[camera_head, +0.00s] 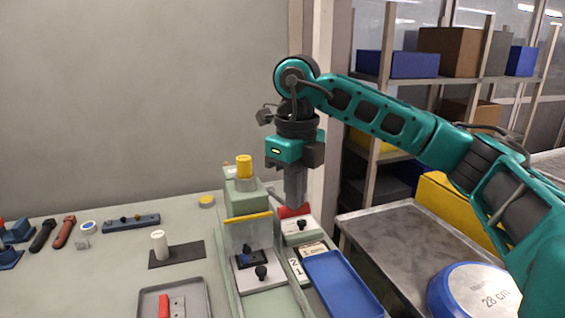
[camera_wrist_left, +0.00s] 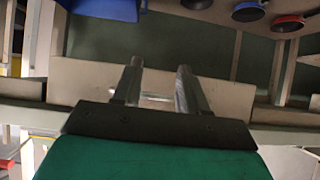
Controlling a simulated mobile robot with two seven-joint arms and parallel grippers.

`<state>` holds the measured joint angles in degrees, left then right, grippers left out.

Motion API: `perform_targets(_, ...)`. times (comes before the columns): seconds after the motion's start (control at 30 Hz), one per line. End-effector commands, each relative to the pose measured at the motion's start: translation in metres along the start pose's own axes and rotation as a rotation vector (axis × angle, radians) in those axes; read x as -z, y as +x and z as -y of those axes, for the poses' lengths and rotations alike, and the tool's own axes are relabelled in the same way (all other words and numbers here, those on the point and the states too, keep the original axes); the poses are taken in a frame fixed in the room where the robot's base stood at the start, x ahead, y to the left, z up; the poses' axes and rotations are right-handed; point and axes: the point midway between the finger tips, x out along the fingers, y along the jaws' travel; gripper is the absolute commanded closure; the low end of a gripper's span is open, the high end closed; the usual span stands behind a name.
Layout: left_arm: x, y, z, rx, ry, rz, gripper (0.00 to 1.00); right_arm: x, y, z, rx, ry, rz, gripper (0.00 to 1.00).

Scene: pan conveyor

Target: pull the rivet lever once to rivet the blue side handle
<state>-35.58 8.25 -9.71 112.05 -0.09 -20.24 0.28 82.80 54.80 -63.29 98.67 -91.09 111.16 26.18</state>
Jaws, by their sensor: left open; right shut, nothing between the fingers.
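The rivet press (camera_head: 240,197) stands on the bench with a yellow cap (camera_head: 244,166) on top and a clear guard with a yellow edge in front. A small dark part with a blue spot (camera_head: 245,259) sits in its fixture behind the guard; I cannot tell whether it is the blue side handle. My right gripper (camera_head: 295,203) points down, shut and empty, just right of the press. A red piece (camera_head: 293,211) shows at its fingertips; I cannot tell if it is the lever's grip or if they touch. My left gripper (camera_wrist_left: 155,82) is open and empty in the left wrist view.
A blue tray (camera_head: 340,284) lies right of the press, and a blue pan (camera_head: 474,290) marked 28 cm rests beyond it. A grey tray (camera_head: 146,298) with a red-handled part is front left. Tools lie at far left. Shelves stand behind my right arm.

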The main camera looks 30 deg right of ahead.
Motion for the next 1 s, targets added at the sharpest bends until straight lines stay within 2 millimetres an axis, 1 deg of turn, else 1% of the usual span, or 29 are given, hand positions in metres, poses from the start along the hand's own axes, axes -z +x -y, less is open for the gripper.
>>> perform_targets(0.03, 0.004, -0.004, 0.001, 0.002, 0.000, 0.002, 0.57, 0.000, -0.008, 0.000, 0.000, 0.000, -0.001, 1.00)
perform_targets(0.23, 0.011, -0.011, 0.004, 0.009, 0.002, 0.002, 0.57, 0.000, -0.024, 0.000, 0.000, 0.000, -0.001, 1.00)
perform_targets(0.4, 0.021, -0.018, 0.003, 0.008, 0.002, 0.002, 0.57, 0.000, -0.037, 0.000, 0.000, 0.000, -0.001, 1.00)
perform_targets(0.67, 0.028, -0.023, 0.003, 0.008, 0.002, 0.002, 0.57, 0.000, -0.048, 0.000, 0.000, 0.000, 0.000, 1.00)
perform_targets(0.9, 0.045, -0.035, 0.004, 0.008, 0.002, 0.002, 0.57, 0.002, -0.074, -0.001, 0.000, 0.000, 0.001, 1.00)
perform_targets(1.0, 0.047, -0.036, 0.004, 0.008, 0.002, 0.001, 0.57, 0.003, -0.082, -0.002, 0.001, 0.001, 0.001, 1.00)
